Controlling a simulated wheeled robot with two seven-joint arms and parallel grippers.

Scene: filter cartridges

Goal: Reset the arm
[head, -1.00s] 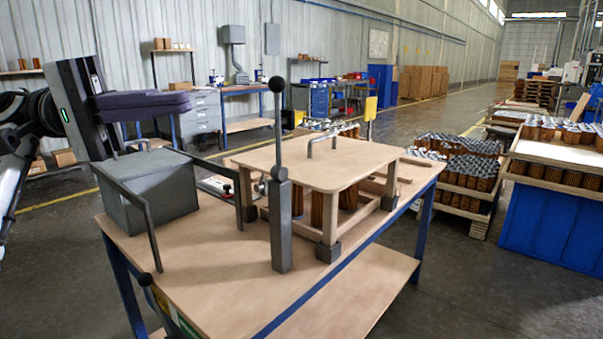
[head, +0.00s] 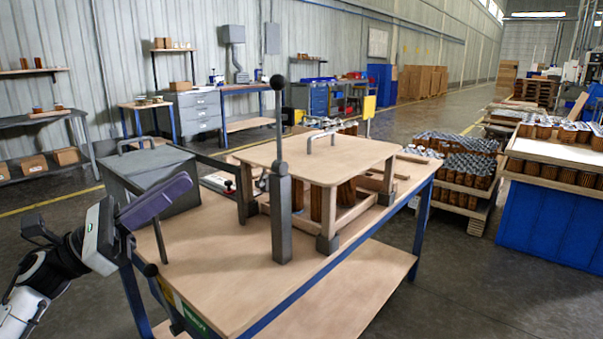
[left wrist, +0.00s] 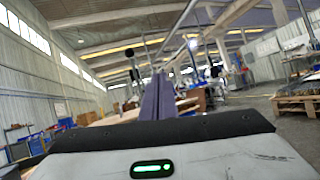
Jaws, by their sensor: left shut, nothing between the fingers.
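My left gripper (head: 156,202) is at the left front corner of the wooden workbench (head: 215,285), in front of the grey metal box (head: 165,180). Its purple fingers are together and empty, and they point up and to the right. In the left wrist view the shut fingers (left wrist: 157,98) point out toward the hall and roof. My right gripper is not in view.
A wooden fixture with a handled top plate (head: 315,160) stands on the bench over brown filter cartridges. A grey upright lever (head: 281,215) with a black ball rises in front of it. Crates of cartridges (head: 470,165) stand to the right. Open floor lies around the bench.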

